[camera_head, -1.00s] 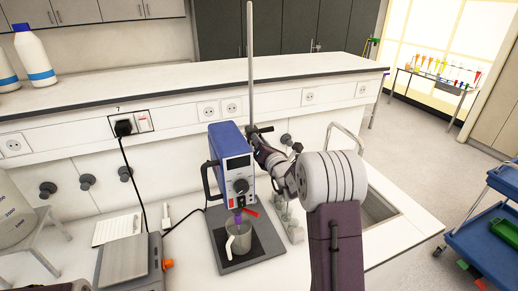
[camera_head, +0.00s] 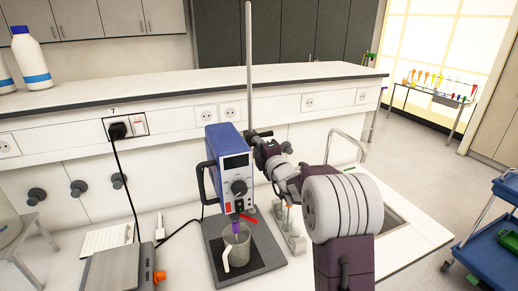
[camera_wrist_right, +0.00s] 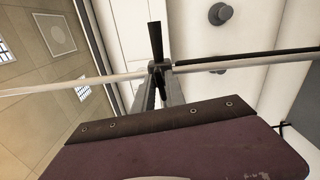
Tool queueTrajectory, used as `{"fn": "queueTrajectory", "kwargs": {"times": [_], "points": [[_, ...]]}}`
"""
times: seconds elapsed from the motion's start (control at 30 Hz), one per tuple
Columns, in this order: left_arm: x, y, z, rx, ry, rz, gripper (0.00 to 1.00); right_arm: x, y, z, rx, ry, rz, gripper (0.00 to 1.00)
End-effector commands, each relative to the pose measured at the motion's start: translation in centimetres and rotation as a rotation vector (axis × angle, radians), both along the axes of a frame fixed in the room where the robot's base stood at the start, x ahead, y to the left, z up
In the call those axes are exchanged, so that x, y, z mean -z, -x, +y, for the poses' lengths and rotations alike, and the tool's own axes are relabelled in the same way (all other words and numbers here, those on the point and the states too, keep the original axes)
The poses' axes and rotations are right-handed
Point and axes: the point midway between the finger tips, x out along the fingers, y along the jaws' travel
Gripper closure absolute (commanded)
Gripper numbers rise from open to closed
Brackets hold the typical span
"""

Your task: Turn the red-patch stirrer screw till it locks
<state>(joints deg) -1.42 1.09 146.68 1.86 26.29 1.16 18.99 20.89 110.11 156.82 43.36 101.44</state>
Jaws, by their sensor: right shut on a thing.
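The blue stirrer (camera_head: 226,147) with a dark front panel and knob hangs on an upright metal rod (camera_head: 249,70). Small red marks show low on its front, and a red piece (camera_head: 250,219) sits beside the purple chuck (camera_head: 236,218). A dark clamp with its screw (camera_head: 262,133) is at the rod, right of the stirrer. My right gripper (camera_head: 264,147) is at this clamp, shut on the screw. In the right wrist view its fingers (camera_wrist_right: 158,72) meet at a dark part by the rod; a red patch on the screw does not show. My left gripper is out of view.
A clear beaker (camera_head: 236,245) stands under the stirrer on the dark base plate (camera_head: 275,262). A grey device (camera_head: 115,268) is at the left, with a black cable behind. A sink with a tap (camera_head: 345,140) lies right of my arm, and white bottles (camera_head: 32,62) stand on the ledge.

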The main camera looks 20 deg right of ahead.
Motion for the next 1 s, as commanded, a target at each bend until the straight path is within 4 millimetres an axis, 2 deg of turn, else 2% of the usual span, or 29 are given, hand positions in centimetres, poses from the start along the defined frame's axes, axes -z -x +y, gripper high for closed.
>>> {"fn": "queueTrajectory", "kwargs": {"times": [0.33, 0.83, 0.87, 0.9, 1.0], "points": [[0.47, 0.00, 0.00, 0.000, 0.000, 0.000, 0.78, 0.00, -0.01, 0.04, -0.001, -0.104, -0.008, 1.00], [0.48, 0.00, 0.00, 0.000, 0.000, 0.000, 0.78, -0.05, -0.02, 0.03, -0.001, -0.118, -0.010, 1.00], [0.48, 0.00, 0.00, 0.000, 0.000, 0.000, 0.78, -0.05, -0.02, 0.03, -0.001, -0.118, -0.010, 0.76], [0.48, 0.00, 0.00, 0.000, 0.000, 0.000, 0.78, -0.04, -0.02, 0.03, -0.001, -0.118, -0.009, 0.65], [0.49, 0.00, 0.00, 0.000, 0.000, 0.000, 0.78, -0.02, -0.01, 0.03, -0.001, -0.117, -0.009, 0.65]]}}
